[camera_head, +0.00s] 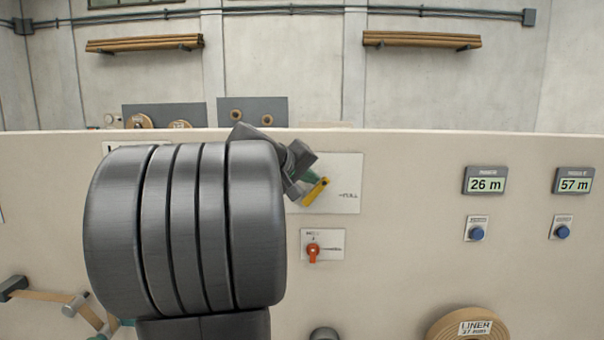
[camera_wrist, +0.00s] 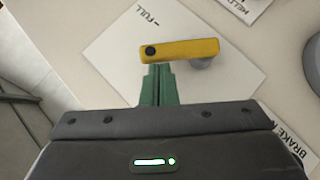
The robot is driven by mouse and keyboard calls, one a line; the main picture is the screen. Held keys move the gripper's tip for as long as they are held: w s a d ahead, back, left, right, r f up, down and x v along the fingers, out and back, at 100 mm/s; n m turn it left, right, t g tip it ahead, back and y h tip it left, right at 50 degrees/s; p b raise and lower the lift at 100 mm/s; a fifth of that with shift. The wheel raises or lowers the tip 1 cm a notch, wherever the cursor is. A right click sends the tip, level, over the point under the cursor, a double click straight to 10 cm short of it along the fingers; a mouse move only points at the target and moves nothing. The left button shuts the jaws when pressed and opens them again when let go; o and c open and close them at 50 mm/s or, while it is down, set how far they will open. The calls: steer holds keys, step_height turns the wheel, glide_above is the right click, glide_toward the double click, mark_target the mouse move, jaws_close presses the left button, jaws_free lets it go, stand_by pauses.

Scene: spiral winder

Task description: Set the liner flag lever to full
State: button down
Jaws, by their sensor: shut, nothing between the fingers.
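The yellow lever (camera_head: 317,191) sits on a white plate (camera_head: 345,172) on the cream machine panel. In the head view it slants, upper right to lower left, and a FULL mark stands on the plate to its right. In the wrist view the lever (camera_wrist: 185,49) lies nearly level, with a dark dot at its left end and a grey round part under its right end. The FULL mark (camera_wrist: 148,16) is above it. My gripper (camera_wrist: 158,70) is shut and empty, its green fingertips right at the lever's lower edge near the left end. I cannot tell whether they touch.
Below the plate is an orange-red switch (camera_head: 313,251) on a small white plate. To the right are two displays, reading 26 m (camera_head: 485,183) and 57 m (camera_head: 573,183), each above a blue button. A liner roll (camera_head: 468,325) is lower right. My arm hides much of the panel's left.

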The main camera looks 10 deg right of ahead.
mark_target(325, 182)
steer(key=d+m+y+p, duration=0.1)
steer(key=d+y+p, duration=0.1)
steer(key=s+d+m+y+p, duration=0.1)
steer(key=y, duration=0.1)
steer(key=shift+d+f+m+t, duration=0.1)
steer(key=shift+f+m+t, duration=0.2)
steer(key=shift+f, duration=0.05)
steer(key=shift+s+d+f+b, duration=0.1)
steer(key=shift+d+f+b, duration=0.05)
steer(key=shift+d+f, duration=0.35)
steer(key=shift+s+d+f+b, duration=0.15)
steer(key=shift+d+f, duration=0.1)
steer(key=shift+f, duration=0.5)
steer(key=s+a+r+p, duration=0.1)
steer(key=s+a+r, duration=0.1)
steer(key=s+r, duration=0.4)
step_height(325, 182, up, 6)
steer(key=shift+s+f+p, duration=0.25)
steer(key=shift+s+p, duration=0.1)
steer(key=shift+p, duration=0.05)
